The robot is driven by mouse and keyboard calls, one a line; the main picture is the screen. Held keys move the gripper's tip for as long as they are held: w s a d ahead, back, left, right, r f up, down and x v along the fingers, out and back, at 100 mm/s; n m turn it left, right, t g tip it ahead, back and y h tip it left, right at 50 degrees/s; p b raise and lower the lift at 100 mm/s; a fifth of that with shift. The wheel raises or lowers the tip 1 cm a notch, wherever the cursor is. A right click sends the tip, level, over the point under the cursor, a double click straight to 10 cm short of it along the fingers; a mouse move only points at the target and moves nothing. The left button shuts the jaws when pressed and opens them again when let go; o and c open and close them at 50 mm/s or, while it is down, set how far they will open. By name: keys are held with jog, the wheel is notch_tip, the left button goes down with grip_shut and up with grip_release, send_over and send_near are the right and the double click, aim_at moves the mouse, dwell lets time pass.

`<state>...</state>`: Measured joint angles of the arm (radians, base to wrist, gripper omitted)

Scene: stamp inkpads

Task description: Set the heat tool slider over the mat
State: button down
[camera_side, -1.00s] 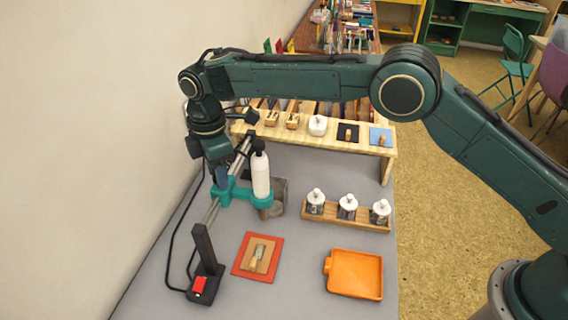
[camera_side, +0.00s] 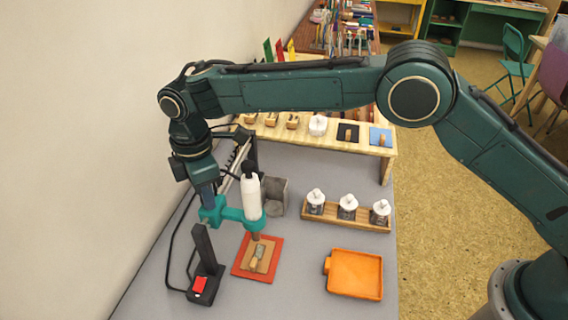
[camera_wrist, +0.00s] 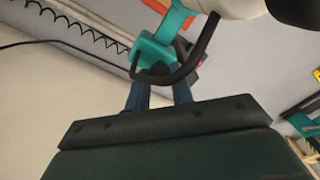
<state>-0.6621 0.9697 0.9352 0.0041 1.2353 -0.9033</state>
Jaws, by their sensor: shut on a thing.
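The heat tool slider is a teal carriage (camera_side: 228,214) holding an upright white heat tool (camera_side: 251,197) with a brown nozzle. The nozzle is above the back part of the red-orange mat (camera_side: 238,268). A stamp (camera_side: 258,258) on a tan block lies on the mat. My gripper (camera_side: 209,205) is shut on the slider's left end. In the wrist view, my gripper's blue fingers (camera_wrist: 160,92) meet the teal carriage (camera_wrist: 150,52). Their tips are partly hidden behind a dark curved part.
A dark post with a red-switched base (camera_side: 203,284) stands left of the mat. A grey metal holder (camera_side: 275,196) is behind the mat. An orange tray (camera_side: 355,274) and a wooden rack of white-capped bottles (camera_side: 346,218) stand to the right. Bare table lies between.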

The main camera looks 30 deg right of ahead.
jog(key=shift+s+a, duration=0.2)
jog(key=shift+a, duration=0.05)
jog(key=c, duration=1.2)
grip_release()
jog(key=shift+r, duration=0.1)
jog(key=shift+w+r, duration=0.1)
jog(key=shift+r, duration=0.4)
notch_tip(320, 180, up, 13)
jog(key=shift+f, duration=0.2)
